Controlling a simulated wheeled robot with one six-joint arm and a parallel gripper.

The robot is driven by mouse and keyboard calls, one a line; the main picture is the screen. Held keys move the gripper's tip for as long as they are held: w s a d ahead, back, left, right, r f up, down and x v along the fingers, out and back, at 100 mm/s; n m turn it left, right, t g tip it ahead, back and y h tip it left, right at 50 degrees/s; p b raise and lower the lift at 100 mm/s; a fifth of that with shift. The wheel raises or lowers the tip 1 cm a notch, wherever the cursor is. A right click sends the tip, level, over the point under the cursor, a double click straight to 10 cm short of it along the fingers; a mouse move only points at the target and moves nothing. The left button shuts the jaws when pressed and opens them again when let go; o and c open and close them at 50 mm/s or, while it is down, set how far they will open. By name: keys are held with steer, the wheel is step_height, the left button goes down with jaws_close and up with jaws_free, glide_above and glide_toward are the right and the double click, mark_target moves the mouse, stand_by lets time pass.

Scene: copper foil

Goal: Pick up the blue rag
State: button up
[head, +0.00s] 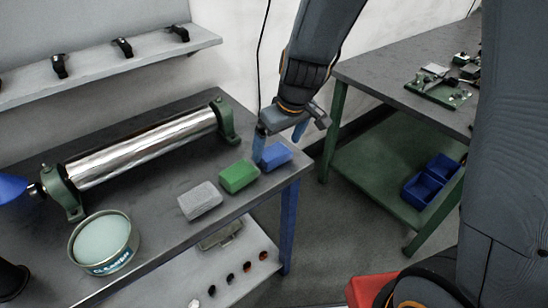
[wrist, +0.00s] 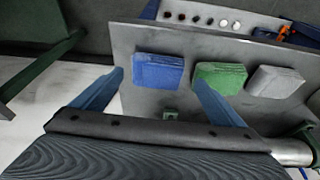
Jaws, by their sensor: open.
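The blue rag (head: 276,156) is a small folded block lying near the right corner of the grey bench, beside a green rag (head: 239,176) and a grey rag (head: 200,201). My gripper (head: 279,143) is open and empty, just above and behind the blue rag in the head view. One blue finger partly overlaps the rag's left end there. In the wrist view, the blue rag (wrist: 157,72) lies ahead of my gripper (wrist: 165,85), between the lines of its two spread fingers. The green rag (wrist: 220,77) is close to the right finger. I cannot tell whether any finger touches a rag.
A shiny metal roller (head: 142,148) on green stands lies along the back of the bench. A round tin (head: 104,243) stands at the front left. A second table (head: 390,75) with small parts is at the right, with a floor gap between.

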mark_target(274, 152)
steer(key=b+x, duration=0.1)
steer(key=x, duration=0.1)
steer(key=b+x, duration=0.1)
steer(key=x, duration=0.1)
steer(key=shift+w+f, duration=0.25)
steer(key=shift+w, duration=0.05)
steer(key=shift+r, duration=0.1)
steer(key=c, duration=1.2)
steer(key=shift+o, duration=0.2)
step_height(274, 152, up, 10)
steer(key=shift+b, duration=0.3)
